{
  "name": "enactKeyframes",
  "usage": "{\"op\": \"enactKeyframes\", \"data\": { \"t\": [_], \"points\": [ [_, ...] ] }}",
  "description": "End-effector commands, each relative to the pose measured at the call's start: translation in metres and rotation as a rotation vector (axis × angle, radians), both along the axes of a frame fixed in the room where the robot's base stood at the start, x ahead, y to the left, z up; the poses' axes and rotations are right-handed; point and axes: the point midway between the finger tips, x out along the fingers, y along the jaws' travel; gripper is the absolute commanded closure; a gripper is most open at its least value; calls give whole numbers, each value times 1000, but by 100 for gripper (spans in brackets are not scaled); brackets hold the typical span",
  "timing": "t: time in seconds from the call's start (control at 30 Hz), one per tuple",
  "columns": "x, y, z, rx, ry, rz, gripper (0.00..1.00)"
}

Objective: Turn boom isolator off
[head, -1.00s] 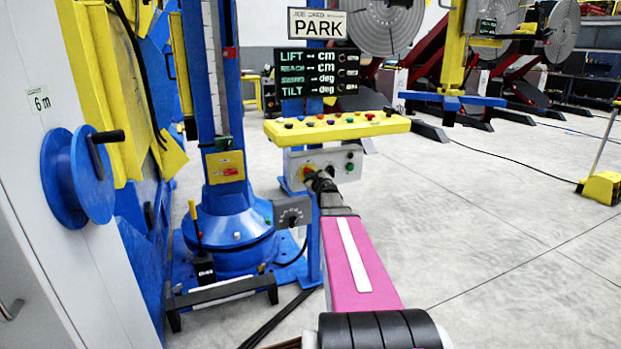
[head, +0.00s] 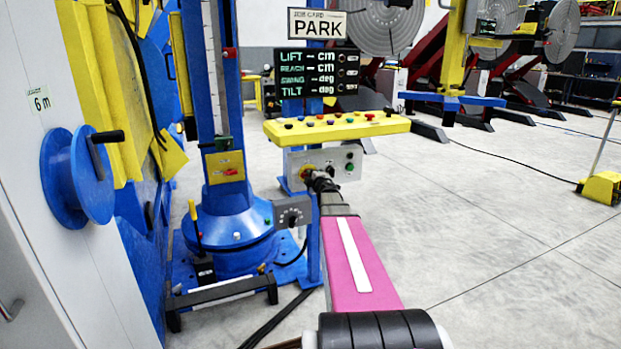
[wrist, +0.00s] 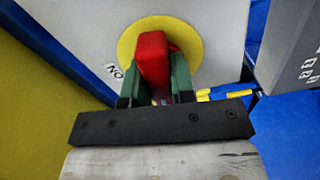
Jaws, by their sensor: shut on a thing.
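The isolator has a red handle (wrist: 153,58) on a round yellow plate (wrist: 188,45), fixed to a pale grey box (head: 340,162) below the yellow button console. My gripper (wrist: 155,88) is shut on the red handle, with a green finger on each side. In the wrist view the handle stands roughly upright in the picture, tilted slightly. A label reading ON, upside down, (wrist: 114,71) shows left of the plate; no OFF label is visible. In the head view my gripper (head: 314,176) covers much of the handle.
A yellow console (head: 335,126) with several coloured buttons overhangs the box. Another red switch on a yellow plate (head: 225,168) sits on the blue column at left. A grey dial box (head: 292,212) stands close left of my arm. Open floor lies right.

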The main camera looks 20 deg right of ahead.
Motion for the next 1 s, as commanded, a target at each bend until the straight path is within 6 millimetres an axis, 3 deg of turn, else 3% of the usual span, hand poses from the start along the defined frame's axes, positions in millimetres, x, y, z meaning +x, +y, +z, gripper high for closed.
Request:
{"op": "enactKeyframes", "data": {
  "t": [0.4, 0.93, 0.97, 1.0],
  "points": [
    [-1, 0, -1, -182, -5, 0, 100],
    [-1, 0, -1, -208, -5, -1, 100],
    [-1, 0, -1, -208, -5, 0, 73],
    [-1, 0, -1, -209, -5, 0, 60]
  ]
}}
